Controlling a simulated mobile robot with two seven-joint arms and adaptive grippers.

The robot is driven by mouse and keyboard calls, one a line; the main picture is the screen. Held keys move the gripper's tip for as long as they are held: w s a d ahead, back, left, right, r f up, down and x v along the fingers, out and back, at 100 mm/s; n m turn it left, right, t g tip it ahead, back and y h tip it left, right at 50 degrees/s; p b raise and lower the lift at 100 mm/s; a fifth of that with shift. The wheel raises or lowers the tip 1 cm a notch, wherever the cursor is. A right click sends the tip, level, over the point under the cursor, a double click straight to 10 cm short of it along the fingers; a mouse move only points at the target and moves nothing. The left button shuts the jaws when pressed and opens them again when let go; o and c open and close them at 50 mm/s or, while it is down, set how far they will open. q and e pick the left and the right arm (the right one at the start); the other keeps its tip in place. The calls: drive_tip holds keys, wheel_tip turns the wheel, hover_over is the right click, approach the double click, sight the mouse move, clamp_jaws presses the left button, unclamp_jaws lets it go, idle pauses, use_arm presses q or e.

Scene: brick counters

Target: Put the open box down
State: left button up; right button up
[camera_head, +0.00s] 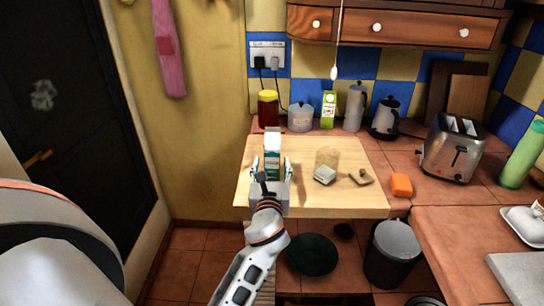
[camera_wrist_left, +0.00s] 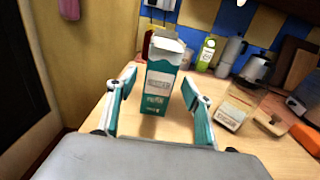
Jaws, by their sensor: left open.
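The open box (camera_head: 272,147) is a white and teal carton with its top flaps up. It stands upright on the light wooden board (camera_head: 360,205), and its teal front faces me in the left wrist view (camera_wrist_left: 159,88). My left gripper (camera_head: 273,170) is open, with one finger on each side of the box. In the left wrist view a gap shows between the box and each finger of the gripper (camera_wrist_left: 160,92). My right gripper is not in view.
Right of the box are a clear container (camera_head: 327,160), a small brown item (camera_head: 361,177) and an orange block (camera_head: 401,185). A toaster (camera_head: 455,148) is further right.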

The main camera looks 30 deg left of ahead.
use_arm(q)
drive_tip(key=shift+v, duration=2.6)
drive_tip(key=shift+f, duration=0.1)
